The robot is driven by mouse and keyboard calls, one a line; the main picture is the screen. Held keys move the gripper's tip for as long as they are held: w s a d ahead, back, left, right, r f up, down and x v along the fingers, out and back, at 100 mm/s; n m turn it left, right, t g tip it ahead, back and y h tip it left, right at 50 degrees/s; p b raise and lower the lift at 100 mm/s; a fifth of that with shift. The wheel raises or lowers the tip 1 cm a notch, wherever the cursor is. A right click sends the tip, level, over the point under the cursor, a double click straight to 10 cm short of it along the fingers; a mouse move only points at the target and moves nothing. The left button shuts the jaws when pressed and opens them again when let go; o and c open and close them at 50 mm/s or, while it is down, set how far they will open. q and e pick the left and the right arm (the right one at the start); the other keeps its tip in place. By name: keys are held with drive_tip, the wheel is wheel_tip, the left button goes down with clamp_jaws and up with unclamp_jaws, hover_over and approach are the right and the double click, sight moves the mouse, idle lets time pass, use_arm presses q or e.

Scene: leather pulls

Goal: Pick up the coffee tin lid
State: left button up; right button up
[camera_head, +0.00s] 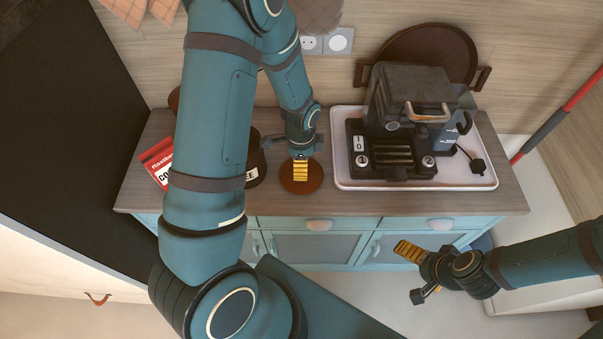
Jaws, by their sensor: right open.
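A round, flat reddish-brown lid (314,184) lies on the wooden counter, left of the white tray. A dark coffee tin (256,172) stands just left of it, mostly hidden behind my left arm. My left gripper (301,170) points down over the lid, its yellow-padded finger covering the lid's middle. Whether it touches the lid, and how far its fingers are apart, I cannot tell. My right gripper (409,274) is open and empty, in front of the counter at the lower right, away from the lid.
The white tray (345,180) holds a black coffee machine (405,110). A red coffee packet (158,162) lies at the counter's left end. A round brown tray (430,48) leans on the wall behind. Light blue cabinet fronts (315,247) are below the counter. Bare counter shows before the lid.

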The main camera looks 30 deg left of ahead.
use_arm(q)
drive_tip(key=f, duration=0.4)
drive_tip(key=shift+w+f, duration=0.25)
drive_tip(key=shift+f, duration=0.15)
drive_tip(key=shift+c, duration=0.2)
clamp_jaws()
